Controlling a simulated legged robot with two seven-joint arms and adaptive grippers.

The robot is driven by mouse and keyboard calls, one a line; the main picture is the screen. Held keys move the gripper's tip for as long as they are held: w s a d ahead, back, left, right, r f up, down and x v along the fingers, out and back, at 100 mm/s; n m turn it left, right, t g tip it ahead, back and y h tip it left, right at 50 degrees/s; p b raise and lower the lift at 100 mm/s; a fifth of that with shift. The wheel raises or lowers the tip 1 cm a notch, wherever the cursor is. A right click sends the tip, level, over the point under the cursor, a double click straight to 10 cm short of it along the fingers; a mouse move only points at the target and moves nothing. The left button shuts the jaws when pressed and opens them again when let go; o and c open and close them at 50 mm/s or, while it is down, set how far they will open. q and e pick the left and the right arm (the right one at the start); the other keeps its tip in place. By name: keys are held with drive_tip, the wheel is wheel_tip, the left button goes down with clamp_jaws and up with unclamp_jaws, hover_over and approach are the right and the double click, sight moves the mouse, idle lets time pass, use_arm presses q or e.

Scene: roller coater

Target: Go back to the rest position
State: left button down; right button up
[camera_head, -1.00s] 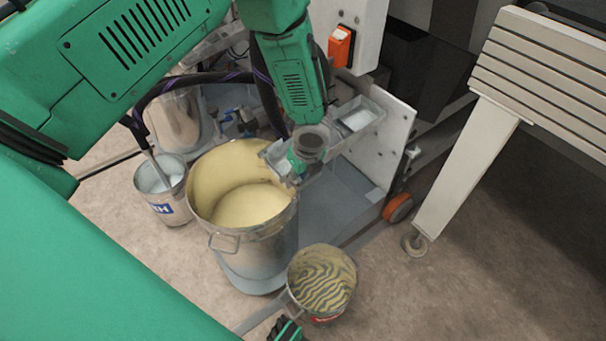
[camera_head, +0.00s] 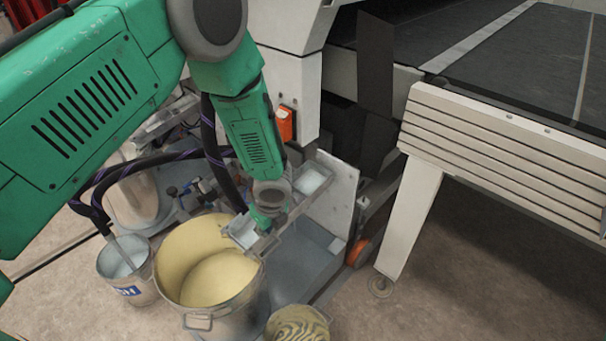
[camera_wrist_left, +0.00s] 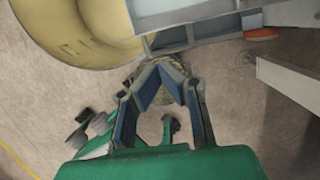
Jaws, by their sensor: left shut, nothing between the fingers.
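My left arm comes in from the left of the head view and bends down. Its gripper (camera_head: 264,222) is seen in front of the grey tray and the right rim of the large yellow-lined bucket (camera_head: 221,277). In the left wrist view the same gripper (camera_wrist_left: 161,70) has its grey-blue fingers meeting at the tips, with nothing held. A can with a striped top (camera_wrist_left: 168,92) shows behind the fingers there. It also shows at the bottom edge of the head view (camera_head: 297,326), partly cut off. My right gripper cannot be made out.
A small metal bucket (camera_head: 126,285) stands left of the large one. A grey tray (camera_head: 315,178) and a white plate are at the machine's end. A pale bench-like frame with a leg (camera_head: 411,220) stands at right. Bare floor (camera_head: 450,290) lies at lower right.

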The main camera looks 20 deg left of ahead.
use_arm(q)
drive_tip(key=s+d+f+n+g+h, duration=0.1)
drive_tip(key=s+d+f+n+h, duration=0.1)
drive_tip(key=s+n, duration=0.55)
drive_tip(key=s+d+f+n+g+h, duration=0.1)
drive_tip(key=s+f+n+h, duration=0.2)
drive_tip(key=s, duration=0.8)
drive_tip(key=s+a+r+n+t+y, duration=0.1)
drive_tip(key=s+a+n, duration=0.3)
drive_tip(key=s+n, duration=0.5)
drive_tip(key=r+n+y, duration=0.1)
drive_tip(key=n, duration=0.1)
drive_tip(key=shift+s+a+r+n, duration=0.2)
drive_tip(key=shift+s+r+n, duration=0.05)
drive_tip(key=shift+s+n, duration=0.1)
drive_tip(key=shift+w, duration=0.1)
